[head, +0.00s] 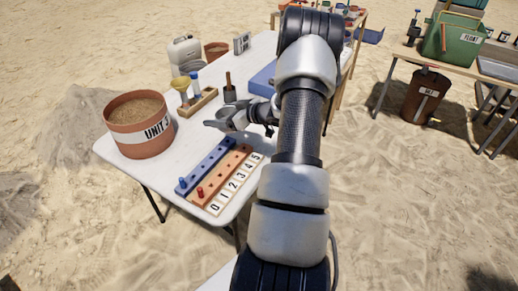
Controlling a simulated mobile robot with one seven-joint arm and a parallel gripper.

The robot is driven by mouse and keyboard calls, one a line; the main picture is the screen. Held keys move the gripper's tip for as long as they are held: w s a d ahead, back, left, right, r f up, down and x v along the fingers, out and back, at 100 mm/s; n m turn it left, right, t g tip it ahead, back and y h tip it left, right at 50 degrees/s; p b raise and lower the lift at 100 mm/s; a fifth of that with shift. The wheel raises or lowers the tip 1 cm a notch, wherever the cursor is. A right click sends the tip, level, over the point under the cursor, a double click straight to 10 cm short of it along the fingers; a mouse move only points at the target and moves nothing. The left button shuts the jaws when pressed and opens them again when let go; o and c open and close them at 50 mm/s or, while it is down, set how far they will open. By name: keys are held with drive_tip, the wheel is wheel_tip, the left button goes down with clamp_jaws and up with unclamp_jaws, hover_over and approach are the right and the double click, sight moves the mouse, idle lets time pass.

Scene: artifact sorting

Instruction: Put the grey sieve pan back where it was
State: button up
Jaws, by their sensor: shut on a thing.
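My arm reaches over the white table (180,158) from the front right. My gripper (249,117) is above the middle of the table and is shut on a small grey object, which seems to be the grey sieve pan (222,122). The pan sticks out to the left of the jaws. It looks tilted, and I cannot tell whether it touches the table. The fingertips are small and partly hidden.
A bucket of sand marked UNIT (145,143) stands at the left. A wooden rack (198,103) with a yellow funnel (181,84) and a dark pot with a handle (229,94) are behind the pan. Blue (207,167) and orange (222,176) peg strips lie in front.

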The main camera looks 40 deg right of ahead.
drive_tip(key=s+d+f+m+h+b, duration=0.1)
drive_tip(key=d+f+m+h+b, duration=0.25)
drive_tip(key=d, duration=0.95)
drive_tip(key=b, duration=0.2)
hover_over(253, 131)
wheel_tip(253, 131, down, 5)
drive_tip(key=shift+s+r, duration=0.1)
drive_tip(key=shift+f+b, duration=0.35)
drive_tip(key=shift+f, duration=1.7)
drive_tip(key=shift+a+r, duration=0.1)
drive_tip(key=o, duration=1.2)
